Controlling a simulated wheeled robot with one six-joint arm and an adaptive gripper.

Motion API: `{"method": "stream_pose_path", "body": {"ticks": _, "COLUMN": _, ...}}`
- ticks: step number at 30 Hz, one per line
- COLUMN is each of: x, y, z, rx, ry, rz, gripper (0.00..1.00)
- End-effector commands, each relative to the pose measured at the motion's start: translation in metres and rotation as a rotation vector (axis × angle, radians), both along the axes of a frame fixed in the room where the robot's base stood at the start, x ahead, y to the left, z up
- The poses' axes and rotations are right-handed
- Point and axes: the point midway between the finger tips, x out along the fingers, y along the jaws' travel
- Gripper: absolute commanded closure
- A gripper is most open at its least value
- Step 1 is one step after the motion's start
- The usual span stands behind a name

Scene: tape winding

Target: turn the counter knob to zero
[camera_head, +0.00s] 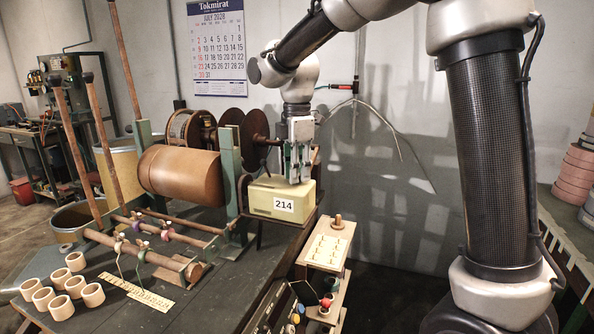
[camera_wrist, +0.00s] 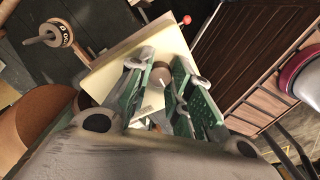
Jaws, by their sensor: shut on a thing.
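The counter is a cream box (camera_head: 267,194) on the bench's right end, with a white label (camera_head: 284,204) reading 214 on its front. My gripper (camera_head: 299,178) points straight down onto the box's top, right of its middle. In the wrist view my gripper (camera_wrist: 163,68) has its green-padded fingers on either side of the small brownish knob (camera_wrist: 159,75), shut on it. The counter box (camera_wrist: 115,76) lies beneath the fingers there.
A large brown roller (camera_head: 180,175) in a green frame stands left of the counter. Pale tape rings (camera_head: 62,307) lie at the bench's front left. A small wooden rack (camera_head: 328,243) stands right of the bench. A red-tipped lever (camera_wrist: 187,19) rises near the box.

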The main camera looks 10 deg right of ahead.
Motion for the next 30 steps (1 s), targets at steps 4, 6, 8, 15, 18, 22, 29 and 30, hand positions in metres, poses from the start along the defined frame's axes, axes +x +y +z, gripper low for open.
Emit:
{"method": "stream_pose_path", "body": {"ticks": 4, "x": 0.0003, "y": 0.0000, "z": 0.0003, "rx": 0.000, "ry": -0.001, "rz": -0.057, "gripper": 1.00}}
{"method": "stream_pose_path", "body": {"ticks": 6, "x": 0.0003, "y": 0.0000, "z": 0.0002, "rx": -0.001, "ry": -0.001, "rz": -0.099, "gripper": 1.00}}
{"method": "stream_pose_path", "body": {"ticks": 8, "x": 0.0003, "y": -0.0001, "z": 0.0002, "rx": -0.001, "ry": 0.000, "rz": -0.143, "gripper": 1.00}}
{"method": "stream_pose_path", "body": {"ticks": 15, "x": 0.0003, "y": -0.0001, "z": 0.0002, "rx": -0.001, "ry": -0.001, "rz": -0.357, "gripper": 1.00}}
{"method": "stream_pose_path", "body": {"ticks": 18, "x": 0.0003, "y": -0.0001, "z": 0.0002, "rx": -0.001, "ry": -0.001, "rz": -0.453, "gripper": 1.00}}
{"method": "stream_pose_path", "body": {"ticks": 22, "x": 0.0003, "y": -0.0002, "z": 0.0002, "rx": -0.001, "ry": -0.001, "rz": -0.577, "gripper": 1.00}}
{"method": "stream_pose_path", "body": {"ticks": 29, "x": 0.0003, "y": -0.0002, "z": 0.0001, "rx": -0.001, "ry": -0.001, "rz": -0.795, "gripper": 1.00}}
{"method": "stream_pose_path", "body": {"ticks": 30, "x": 0.0003, "y": -0.0002, "z": 0.0001, "rx": -0.001, "ry": -0.001, "rz": -0.833, "gripper": 1.00}}
